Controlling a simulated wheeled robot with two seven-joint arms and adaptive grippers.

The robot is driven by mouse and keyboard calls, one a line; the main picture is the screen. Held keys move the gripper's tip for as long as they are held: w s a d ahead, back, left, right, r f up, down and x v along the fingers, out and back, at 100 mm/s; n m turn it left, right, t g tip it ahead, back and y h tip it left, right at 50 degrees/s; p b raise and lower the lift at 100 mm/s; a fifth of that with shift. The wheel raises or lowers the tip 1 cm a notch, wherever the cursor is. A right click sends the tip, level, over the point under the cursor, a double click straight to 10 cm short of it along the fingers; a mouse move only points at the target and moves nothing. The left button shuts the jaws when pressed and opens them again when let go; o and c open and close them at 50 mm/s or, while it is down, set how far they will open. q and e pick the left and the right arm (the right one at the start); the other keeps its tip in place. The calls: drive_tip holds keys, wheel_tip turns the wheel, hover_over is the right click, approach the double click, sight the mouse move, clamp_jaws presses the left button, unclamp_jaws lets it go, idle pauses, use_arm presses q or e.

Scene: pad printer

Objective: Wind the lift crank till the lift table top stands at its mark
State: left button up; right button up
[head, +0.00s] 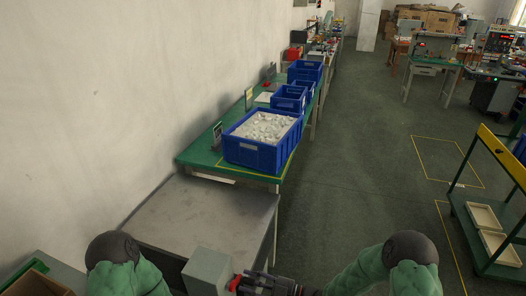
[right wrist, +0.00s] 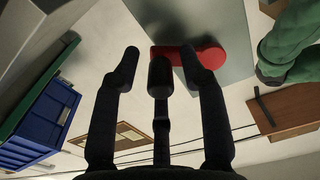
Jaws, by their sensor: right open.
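The lift table top (head: 205,212) is a flat dark grey plate in the head view, beside the green bench. A grey box (head: 207,268) stands at its near edge, with the red crank (head: 235,284) on its right side. In the right wrist view the red crank arm (right wrist: 208,56) lies across the grey box face (right wrist: 220,22). My right gripper (head: 268,285) is open at the crank. Its fingers (right wrist: 160,75) spread in front of the red arm; a dark upright piece between them may be the crank's handle. Contact cannot be told. No height mark can be made out. My left gripper is out of view.
The green bench (head: 190,155) carries a blue crate (head: 255,152) of white parts and smaller blue crates (head: 289,98) behind. A shelf cart (head: 460,198) stands at right. A brown box (head: 38,284) is at lower left. The middle floor is clear.

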clamp_jaws()
drive_tip(key=shift+s+f, duration=0.1)
drive_tip(key=shift+s+a+f+b, duration=0.2)
drive_tip(key=shift+s+f+b, duration=0.15)
drive_tip(key=shift+s+f, duration=0.2)
drive_tip(key=shift+s+a+f+b, duration=0.2)
drive_tip(key=shift+s+f+b, duration=0.1)
drive_tip(key=shift+s+f, duration=0.25)
drive_tip(key=shift+s+r, duration=0.1)
drive_tip(key=shift+s, duration=0.05)
drive_tip(key=shift+s+a, duration=0.25)
drive_tip(key=shift+s, duration=0.5)
drive_tip(key=shift+s+a, duration=0.25)
drive_tip(key=shift+s, duration=0.45)
